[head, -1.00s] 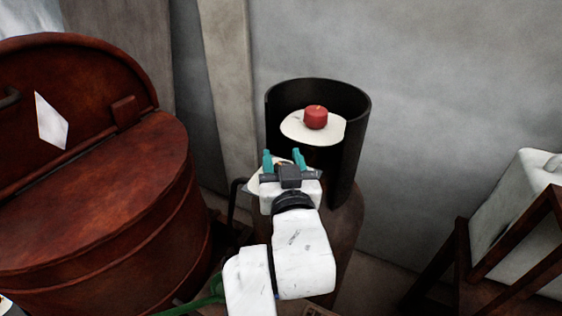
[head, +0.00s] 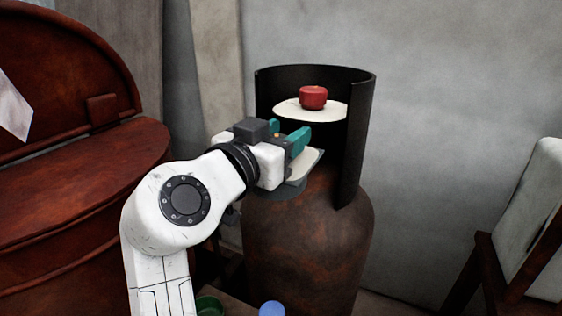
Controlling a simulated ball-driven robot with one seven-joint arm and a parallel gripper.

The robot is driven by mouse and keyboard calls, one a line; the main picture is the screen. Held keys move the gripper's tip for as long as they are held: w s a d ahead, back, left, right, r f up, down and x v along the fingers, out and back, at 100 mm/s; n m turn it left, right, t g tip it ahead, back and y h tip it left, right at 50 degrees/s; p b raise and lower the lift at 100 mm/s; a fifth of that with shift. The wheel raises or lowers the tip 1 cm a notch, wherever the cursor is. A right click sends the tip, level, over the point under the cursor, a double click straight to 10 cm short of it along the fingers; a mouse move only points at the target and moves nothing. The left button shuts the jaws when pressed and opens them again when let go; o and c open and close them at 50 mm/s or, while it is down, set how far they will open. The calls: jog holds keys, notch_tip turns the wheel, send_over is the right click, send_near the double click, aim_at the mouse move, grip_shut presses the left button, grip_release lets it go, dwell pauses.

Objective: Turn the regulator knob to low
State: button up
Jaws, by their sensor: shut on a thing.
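A black open-fronted collar (head: 357,130) stands on a rusty brown gas cylinder (head: 310,235). A red knob (head: 313,98) sits on a white disc (head: 286,112) inside the collar. A second white plate (head: 308,160) with a grey base is lower, at the collar's open front. My gripper (head: 289,133) reaches in from the left above this lower plate, its teal fingers below and apart from the red knob. It is shut on a small part, seemingly the regulator knob, mostly hidden by the fingers and gripper body. The knob's setting cannot be read.
A large rusty red vat (head: 65,215) with a raised lid stands at the left. A pale container (head: 533,215) on a brown frame (head: 490,265) stands at the right. A blue round object (head: 272,308) shows at the bottom edge. A grey wall closes the back.

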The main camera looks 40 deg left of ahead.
jog(key=m+h+b, duration=0.1)
jog(key=h, duration=0.1)
jog(key=m+h+b, duration=0.1)
jog(key=h, duration=0.1)
jog(key=shift+d+f+m, duration=0.15)
jog(key=shift+f+m, duration=0.05)
jog(key=shift+m, duration=0.1)
jog(key=shift+d+r+m+g+h+b, duration=0.1)
jog(key=shift+d+m+g+h+b, duration=0.1)
jog(key=shift+m+h, duration=0.75)
jog(key=shift+d+m+g+h+b, duration=0.15)
jog(key=shift+m+h, duration=0.3)
jog(key=shift+h, duration=1)
jog(key=o, duration=1)
jog(key=shift+c, duration=0.2)
jog(key=shift+a, duration=0.1)
jog(key=v, duration=0.7)
jog(key=shift+s, duration=0.25)
jog(key=shift+a, duration=0.15)
